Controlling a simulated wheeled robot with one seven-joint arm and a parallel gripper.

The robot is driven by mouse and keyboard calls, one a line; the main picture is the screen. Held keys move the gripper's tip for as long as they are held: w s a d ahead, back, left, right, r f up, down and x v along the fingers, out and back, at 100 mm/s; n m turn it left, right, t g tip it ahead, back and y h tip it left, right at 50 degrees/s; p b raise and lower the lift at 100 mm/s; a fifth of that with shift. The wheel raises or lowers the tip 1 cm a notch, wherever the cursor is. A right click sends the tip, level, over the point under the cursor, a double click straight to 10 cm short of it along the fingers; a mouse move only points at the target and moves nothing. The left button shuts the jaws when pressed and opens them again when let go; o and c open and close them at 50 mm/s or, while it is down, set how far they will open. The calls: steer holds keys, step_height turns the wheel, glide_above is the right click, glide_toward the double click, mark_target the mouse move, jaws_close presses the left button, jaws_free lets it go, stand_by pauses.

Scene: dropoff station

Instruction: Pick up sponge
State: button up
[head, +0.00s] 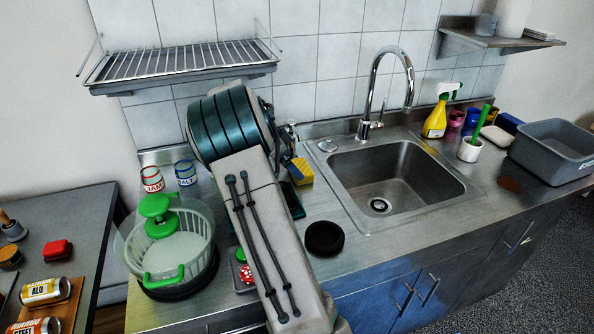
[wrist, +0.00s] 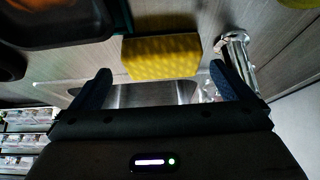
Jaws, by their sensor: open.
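A yellow sponge (head: 301,172) stands on the steel counter to the left of the sink, just beyond my arm in the head view. In the wrist view the sponge (wrist: 162,57) shows between and ahead of my two fingertips, with its textured face in view. My gripper (wrist: 158,82) is open, one dark finger to the left of the sponge and one to its right. I cannot tell whether either finger touches it. In the head view my arm hides most of my gripper and part of the counter around the sponge.
A metal fitting (wrist: 235,60) stands close by my right finger in the wrist view. A dark tray (wrist: 65,22) lies to the left of the sponge there. The sink (head: 395,180) and its tall faucet (head: 375,90) are to the right. A wire rack (head: 180,62) hangs above.

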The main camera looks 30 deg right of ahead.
steer(key=shift+x, duration=1.95)
steer(key=shift+w, duration=0.1)
steer(key=c, duration=0.9)
steer(key=shift+o, duration=0.2)
steer(key=shift+a+r, duration=0.1)
steer(key=shift+r, duration=0.15)
steer(key=r, duration=0.3)
steer(key=s+r+b, duration=0.1)
steer(key=r, duration=0.2)
steer(key=shift+s+a+r, duration=0.2)
steer(key=shift+r, duration=0.05)
steer(key=s+a+b, duration=0.2)
steer(key=s, duration=0.7)
steer(key=s+a+b, duration=0.1)
steer(key=s+a, duration=0.1)
steer(key=s, duration=0.7)
steer(key=shift+a+b, duration=0.3)
steer(key=shift+b, duration=0.1)
